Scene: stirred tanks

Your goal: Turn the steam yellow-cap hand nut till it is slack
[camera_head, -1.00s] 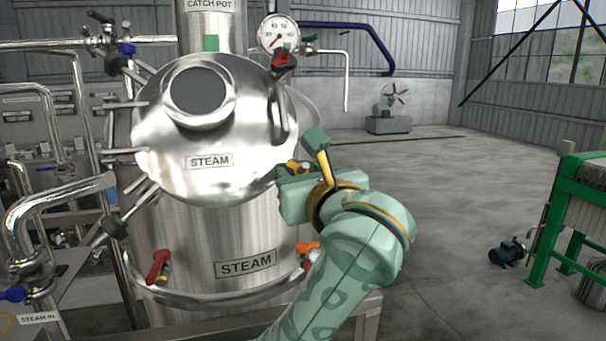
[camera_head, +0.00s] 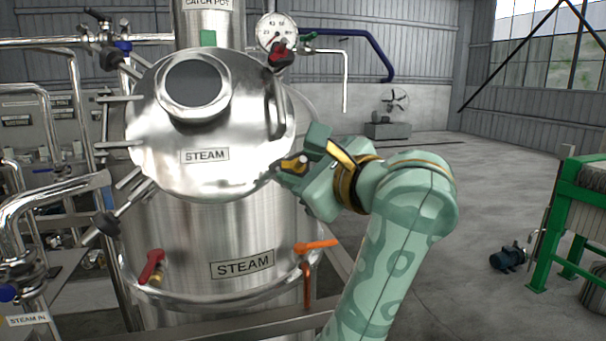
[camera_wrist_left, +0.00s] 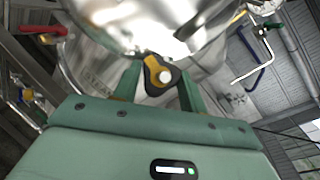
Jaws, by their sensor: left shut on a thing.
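The steam tank (camera_head: 205,255) carries a round shiny lid (camera_head: 165,140) labelled STEAM. The yellow-cap hand nut (camera_head: 293,163) sits at the lid's lower right rim. In the left wrist view the nut (camera_wrist_left: 160,76), black-lobed with a yellow cap and a pale round end, lies between the two green fingers. My left gripper (camera_head: 298,158) is shut on it, reaching in from the right. Its fingers also show in the wrist view (camera_wrist_left: 158,85). The nut's thread is hidden. My right gripper is not in view.
A red-cap nut (camera_head: 281,54) is at the lid's upper right, below a pressure gauge (camera_head: 276,32). An orange-handled valve (camera_head: 316,245) juts out below my gripper. A red-handled valve (camera_head: 150,266) is at lower left.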

